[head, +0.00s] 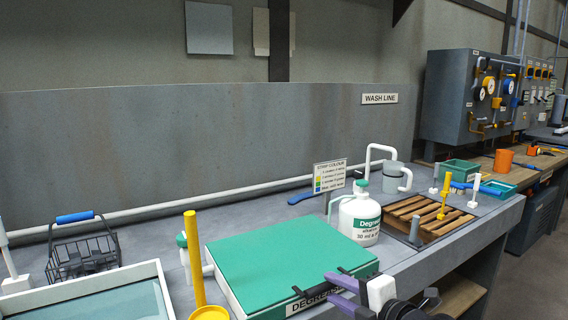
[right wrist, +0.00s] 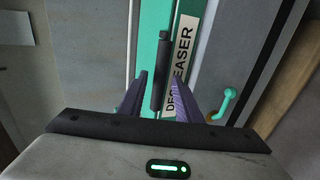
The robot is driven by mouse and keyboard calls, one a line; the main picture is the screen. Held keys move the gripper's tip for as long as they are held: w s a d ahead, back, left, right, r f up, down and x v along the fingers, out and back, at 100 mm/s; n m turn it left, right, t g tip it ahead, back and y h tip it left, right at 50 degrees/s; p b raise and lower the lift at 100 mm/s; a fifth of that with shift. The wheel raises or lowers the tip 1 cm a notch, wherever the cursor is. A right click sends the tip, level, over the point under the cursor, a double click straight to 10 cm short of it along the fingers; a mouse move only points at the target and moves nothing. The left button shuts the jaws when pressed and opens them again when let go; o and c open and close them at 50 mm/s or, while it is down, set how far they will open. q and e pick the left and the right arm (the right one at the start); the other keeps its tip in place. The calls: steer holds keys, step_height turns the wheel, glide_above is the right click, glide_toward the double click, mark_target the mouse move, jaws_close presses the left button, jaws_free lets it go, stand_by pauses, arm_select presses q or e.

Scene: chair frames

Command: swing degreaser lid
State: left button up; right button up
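The degreaser lid (head: 285,260) is a flat green panel lying closed on a pale tank at the bench's front edge. The tank's front carries a DEGREASER label (head: 308,302), which also shows in the right wrist view (right wrist: 180,65). A dark bar handle (right wrist: 161,65) is along the lid's front edge. My right gripper (head: 327,290) has purple fingers and is at that front edge, near the handle. In the right wrist view its fingers (right wrist: 161,80) are apart, one on each side of the handle, with gaps visible. My left gripper is not in view.
A yellow post (head: 194,260) stands left of the lid and a white degreaser jug (head: 358,222) behind its right. A wire basket (head: 82,257) and white-rimmed tray (head: 90,285) are at left. A wooden rack (head: 430,217) is at right. A grey wall panel (head: 200,150) backs the bench.

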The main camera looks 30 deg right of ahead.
steer(key=shift+x, duration=0.85)
steer(key=shift+w, duration=0.1)
steer(key=shift+c, duration=1.1)
jaws_close()
steer(key=r+p, duration=0.4)
steer(key=r, duration=0.1)
steer(key=w+r+p, duration=0.1)
steer(key=r+p, duration=0.1)
steer(key=shift+r+p, duration=0.25)
steer(key=shift+p, duration=0.1)
steer(key=shift+w+r+p, duration=0.15)
steer(key=shift+r+p, duration=0.2)
steer(key=shift+r, duration=0.05)
steer(key=w+r, duration=0.3)
steer(key=r, duration=0.4)
steer(key=shift+a+r, duration=0.2)
steer(key=shift+r, duration=0.05)
